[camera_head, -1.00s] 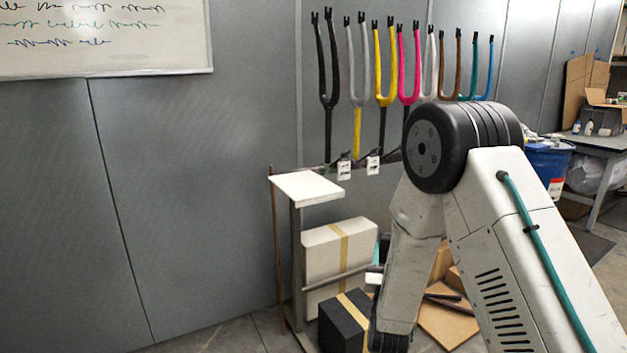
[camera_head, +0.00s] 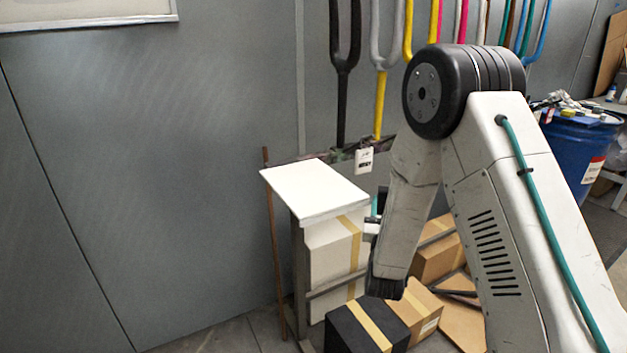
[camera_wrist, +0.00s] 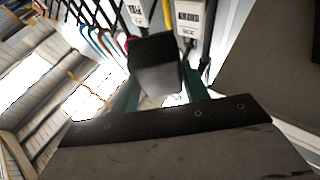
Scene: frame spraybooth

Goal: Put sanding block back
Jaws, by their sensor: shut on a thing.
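In the wrist view my gripper (camera_wrist: 158,88) is shut on a dark grey block, the sanding block (camera_wrist: 155,62), between its teal fingers. The block is clear of any surface that I can see. In the head view my arm hides the block and most of the gripper. A small white-topped shelf (camera_head: 315,188) on a metal post stands left of my arm, and its top is bare.
Bicycle forks, among them a black one (camera_head: 345,75), hang on a rail with white tags (camera_head: 364,160). A white box (camera_head: 333,262), a black box (camera_head: 366,325) and cardboard boxes (camera_head: 437,256) crowd below the shelf. A blue drum (camera_head: 578,150) stands at right.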

